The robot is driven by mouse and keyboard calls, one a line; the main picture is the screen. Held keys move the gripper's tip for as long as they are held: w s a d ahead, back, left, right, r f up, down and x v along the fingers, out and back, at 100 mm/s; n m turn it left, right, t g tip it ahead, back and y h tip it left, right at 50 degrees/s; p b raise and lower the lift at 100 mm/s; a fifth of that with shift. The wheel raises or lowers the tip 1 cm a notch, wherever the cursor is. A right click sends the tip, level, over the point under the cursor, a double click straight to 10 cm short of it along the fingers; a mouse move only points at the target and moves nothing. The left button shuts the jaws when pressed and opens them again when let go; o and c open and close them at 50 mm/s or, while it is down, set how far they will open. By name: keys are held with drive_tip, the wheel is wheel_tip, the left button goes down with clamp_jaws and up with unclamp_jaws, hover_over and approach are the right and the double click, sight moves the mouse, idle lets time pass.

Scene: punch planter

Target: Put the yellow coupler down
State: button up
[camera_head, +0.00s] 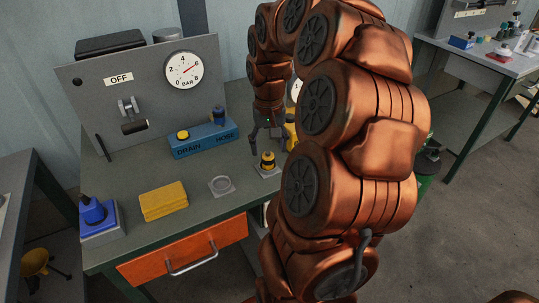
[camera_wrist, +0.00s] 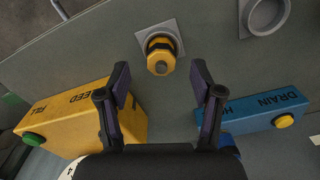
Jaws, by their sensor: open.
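The yellow coupler (camera_head: 267,160), with a dark band, stands on a small grey square plate (camera_head: 263,172) on the workbench. In the wrist view the yellow coupler (camera_wrist: 161,63) is seen from above, and the plate (camera_wrist: 175,30) shows around it. My gripper (camera_head: 269,143) is above and just behind the coupler in the head view. In the wrist view the two dark fingers of my gripper (camera_wrist: 159,78) are spread apart, with nothing between them. The coupler lies just beyond the fingertips, apart from both.
A blue DRAIN HOSE box (camera_head: 204,139) and a yellow FEED box (camera_wrist: 85,115) flank my gripper. A gauge panel (camera_head: 90,90) stands behind.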

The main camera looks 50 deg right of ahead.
sight(268, 157)
wheel_tip(268, 157, up, 8)
drive_tip(key=shift+f, duration=0.25)
drive_tip(key=s+a+f+n+g, duration=0.1)
drive_tip(key=s+a+f+n, duration=0.15)
drive_tip(key=a, duration=0.55)
drive_tip(key=s+a+f+n, duration=0.1)
drive_tip(key=s+a, duration=0.2)
drive_tip(key=a, duration=0.4)
drive_tip(key=s+a+f+n+g, duration=0.1)
drive_tip(key=s+a+f+n, duration=0.15)
drive_tip(key=a, duration=0.55)
drive_tip(key=s+a+f+n, duration=0.1)
drive_tip(key=s+a+f, duration=0.3)
drive_tip(key=s, duration=0.5)
drive_tip(key=shift+s+a+f, duration=0.15)
drive_tip(key=shift+s, duration=0.1)
wheel_tip(268, 157, up, 13)
drive_tip(key=p, duration=1.1)
drive_tip(key=shift+w+f+p, duration=0.15)
drive_tip(key=shift+w+p, duration=0.2)
